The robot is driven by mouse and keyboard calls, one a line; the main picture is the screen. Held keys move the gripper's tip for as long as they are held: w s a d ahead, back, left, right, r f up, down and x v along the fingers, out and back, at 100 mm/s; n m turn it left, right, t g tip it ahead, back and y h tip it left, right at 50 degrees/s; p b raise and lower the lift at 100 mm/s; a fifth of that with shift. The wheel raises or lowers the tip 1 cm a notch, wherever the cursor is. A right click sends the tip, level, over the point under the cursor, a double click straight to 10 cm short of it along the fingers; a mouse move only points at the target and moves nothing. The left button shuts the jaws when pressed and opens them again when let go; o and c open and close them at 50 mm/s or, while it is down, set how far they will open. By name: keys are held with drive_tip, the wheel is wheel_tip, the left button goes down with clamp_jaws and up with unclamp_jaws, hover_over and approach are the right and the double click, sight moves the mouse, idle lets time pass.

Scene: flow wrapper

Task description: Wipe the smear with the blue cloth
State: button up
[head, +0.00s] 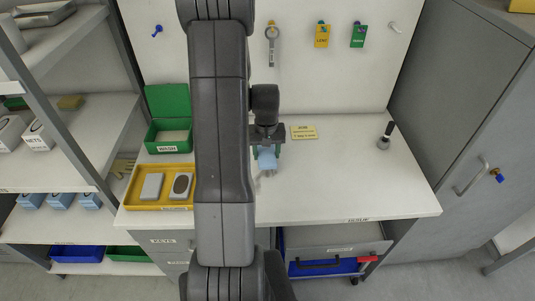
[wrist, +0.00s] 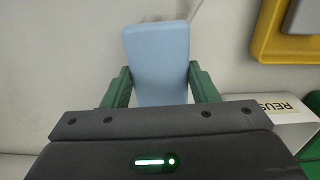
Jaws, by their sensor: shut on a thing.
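The blue cloth (head: 267,161) is a light blue folded block between the fingers of my gripper (head: 268,152), over the white bench. In the wrist view the cloth (wrist: 156,60) stands out beyond the two green fingers of my gripper (wrist: 160,85), which are shut on its sides. A faint greyish mark (head: 258,183) shows on the bench just in front of the cloth; I cannot tell for sure that it is the smear. I cannot tell whether the cloth touches the bench. My arm hides part of the bench to the left.
A yellow note (head: 304,132) lies behind, and a dark-handled tool (head: 386,136) stands at the right. The bench's right half is mostly clear.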

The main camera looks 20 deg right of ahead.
sight(267, 154)
drive_tip(key=shift+r+p, duration=1.05)
drive_tip(key=shift+r, duration=0.9)
